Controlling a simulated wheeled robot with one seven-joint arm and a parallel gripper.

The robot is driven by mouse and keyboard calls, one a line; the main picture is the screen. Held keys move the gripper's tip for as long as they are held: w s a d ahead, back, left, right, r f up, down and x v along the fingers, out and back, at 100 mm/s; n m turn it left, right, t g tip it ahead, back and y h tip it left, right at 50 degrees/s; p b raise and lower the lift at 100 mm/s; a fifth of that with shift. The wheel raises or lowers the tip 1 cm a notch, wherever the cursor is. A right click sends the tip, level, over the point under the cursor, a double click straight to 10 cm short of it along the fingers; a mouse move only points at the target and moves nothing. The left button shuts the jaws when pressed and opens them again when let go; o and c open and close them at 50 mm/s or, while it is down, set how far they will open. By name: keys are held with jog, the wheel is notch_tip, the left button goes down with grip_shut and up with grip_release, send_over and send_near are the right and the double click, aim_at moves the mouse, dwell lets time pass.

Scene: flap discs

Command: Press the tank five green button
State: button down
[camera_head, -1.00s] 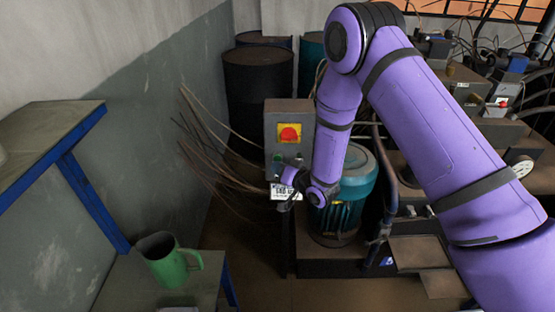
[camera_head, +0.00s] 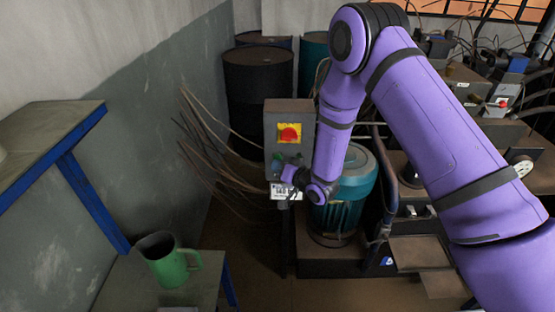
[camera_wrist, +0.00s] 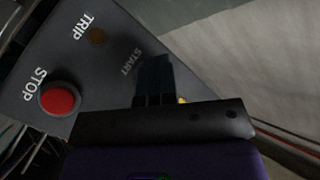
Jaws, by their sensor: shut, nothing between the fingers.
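A grey control box (camera_head: 276,128) stands at the centre of the head view, with a red button (camera_head: 289,134) on a yellow plate. A small green button (camera_head: 277,157) shows low on its face, partly hidden by my gripper (camera_head: 288,164). In the wrist view the box face (camera_wrist: 112,62) carries a red STOP button (camera_wrist: 59,99), a TRIP lamp (camera_wrist: 98,36) and the word START. My gripper (camera_wrist: 154,62) is shut and empty, its dark fingertips close beside START. The green button is not visible there; the fingers may cover it. I cannot tell whether they touch the face.
A white label plate (camera_head: 284,191) hangs below the box, its text too small to read. A teal motor (camera_head: 347,190) stands to the right. Loose cables (camera_head: 215,150) spread to the left. A green jug (camera_head: 167,262) stands on a low table at lower left.

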jog(key=shift+w, duration=0.5)
dwell(0.4)
jog(key=shift+s, duration=0.9)
jog(key=s, duration=0.5)
jog(key=shift+a, duration=0.1)
dwell(0.4)
jog(key=shift+s, duration=0.1)
dwell(0.6)
